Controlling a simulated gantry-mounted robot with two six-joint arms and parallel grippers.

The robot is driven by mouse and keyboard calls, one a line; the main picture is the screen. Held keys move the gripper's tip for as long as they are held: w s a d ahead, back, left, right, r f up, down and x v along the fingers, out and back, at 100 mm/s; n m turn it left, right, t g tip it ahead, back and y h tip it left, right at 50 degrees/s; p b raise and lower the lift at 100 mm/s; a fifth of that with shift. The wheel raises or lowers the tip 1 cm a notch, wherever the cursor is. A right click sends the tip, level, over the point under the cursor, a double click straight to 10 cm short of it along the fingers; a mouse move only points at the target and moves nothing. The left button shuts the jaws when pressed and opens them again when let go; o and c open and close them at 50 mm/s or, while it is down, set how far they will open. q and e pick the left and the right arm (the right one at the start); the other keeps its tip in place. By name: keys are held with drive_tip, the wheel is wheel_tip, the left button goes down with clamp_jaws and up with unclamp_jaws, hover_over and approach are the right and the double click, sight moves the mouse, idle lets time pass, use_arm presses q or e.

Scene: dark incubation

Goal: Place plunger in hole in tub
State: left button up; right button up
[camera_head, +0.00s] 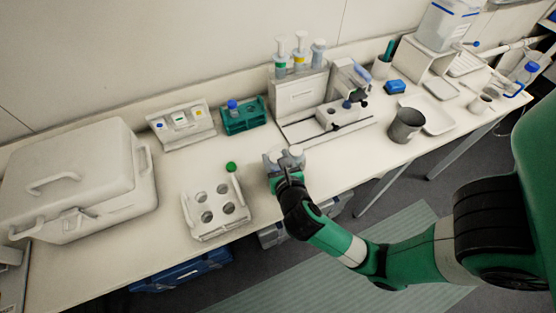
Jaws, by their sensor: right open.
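My right gripper (285,176) is open at the front edge of the bench, at the end of my green arm. I cannot clearly make out which piece is the plunger. My left gripper is not in view.
A green cap (231,167) lies behind the holed block. A large white box (75,180) fills the left end. A teal rack (243,117) and white dispenser stand (300,95) stand at the back. A metal cup (406,125) is to the right.

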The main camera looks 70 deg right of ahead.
drive_tip(key=v, duration=1.2)
drive_tip(key=shift+r, duration=0.15)
